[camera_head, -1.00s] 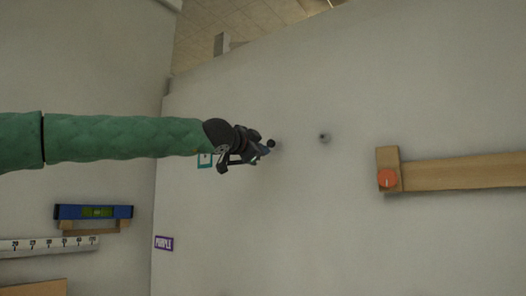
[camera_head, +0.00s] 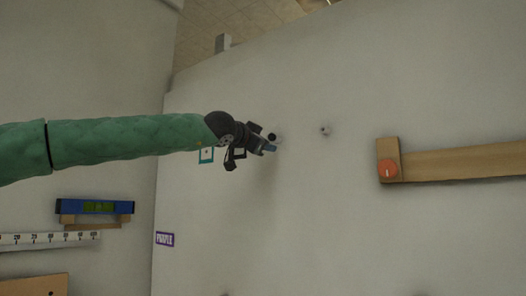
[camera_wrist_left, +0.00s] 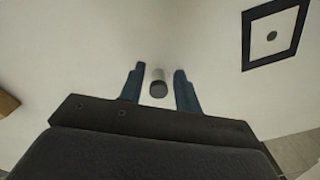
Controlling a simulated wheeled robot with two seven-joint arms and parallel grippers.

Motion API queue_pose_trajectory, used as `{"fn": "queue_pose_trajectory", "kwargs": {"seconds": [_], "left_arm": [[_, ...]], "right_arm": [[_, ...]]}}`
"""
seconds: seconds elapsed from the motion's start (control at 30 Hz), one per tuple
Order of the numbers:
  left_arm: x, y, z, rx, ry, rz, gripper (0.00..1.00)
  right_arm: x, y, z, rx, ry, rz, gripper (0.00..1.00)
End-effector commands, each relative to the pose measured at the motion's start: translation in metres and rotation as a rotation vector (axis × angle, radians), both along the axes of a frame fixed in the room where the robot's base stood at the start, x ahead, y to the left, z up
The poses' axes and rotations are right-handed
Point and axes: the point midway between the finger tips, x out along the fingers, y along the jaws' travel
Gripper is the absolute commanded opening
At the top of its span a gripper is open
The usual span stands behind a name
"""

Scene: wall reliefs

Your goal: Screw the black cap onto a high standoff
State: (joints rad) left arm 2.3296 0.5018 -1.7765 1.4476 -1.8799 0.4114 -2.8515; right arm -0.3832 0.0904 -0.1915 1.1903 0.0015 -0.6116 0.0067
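The black cap (camera_wrist_left: 158,90) shows in the left wrist view as a dark round end on a short pale standoff (camera_wrist_left: 158,74) that stands out from the wall. My left gripper (camera_wrist_left: 158,92) is open, with one blue finger on each side of the cap and a visible gap on both sides. In the head view the left gripper (camera_head: 271,143) is at the wall, and the dark cap (camera_head: 271,137) shows at its fingertips. A second standoff (camera_head: 325,130) sticks out of the wall to the right, apart from the gripper. My right gripper is not in view.
A wooden bar with an orange knob (camera_head: 388,169) is on the wall at right. The lower middle wall is clear.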

Motion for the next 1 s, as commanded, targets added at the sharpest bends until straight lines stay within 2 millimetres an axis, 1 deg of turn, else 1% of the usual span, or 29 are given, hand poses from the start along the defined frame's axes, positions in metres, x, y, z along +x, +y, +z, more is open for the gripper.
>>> {"fn": "queue_pose_trajectory", "kwargs": {"seconds": [0.03,0.1,0.23,0.33,0.43,0.63,0.73,0.9,1.0], "left_arm": [[0.0,-0.001,-0.008,-0.043,0.032,-0.001,0.33],[-0.001,-0.003,-0.006,-0.087,0.063,-0.002,0.33],[-0.002,-0.003,-0.002,-0.125,0.092,0.0,0.33],[-0.003,-0.005,-0.005,-0.157,0.113,-0.001,0.33],[-0.004,-0.007,-0.01,-0.23,0.169,-0.001,0.33],[-0.007,-0.011,-0.01,-0.391,0.285,0.0,0.33],[-0.009,-0.013,-0.008,-0.452,0.329,-0.002,0.33],[-0.01,-0.014,-0.004,-0.498,0.362,0.0,0.33],[-0.011,-0.016,-0.007,-0.548,0.398,-0.001,0.33]], "right_arm": [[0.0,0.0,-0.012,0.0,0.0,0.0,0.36],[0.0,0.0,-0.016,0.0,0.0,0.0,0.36],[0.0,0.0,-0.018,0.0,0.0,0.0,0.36],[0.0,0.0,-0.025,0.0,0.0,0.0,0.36],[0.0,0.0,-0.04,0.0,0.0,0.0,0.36],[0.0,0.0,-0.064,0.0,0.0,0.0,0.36],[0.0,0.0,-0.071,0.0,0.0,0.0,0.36],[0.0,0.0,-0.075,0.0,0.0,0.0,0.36],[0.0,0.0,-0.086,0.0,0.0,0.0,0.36]]}}
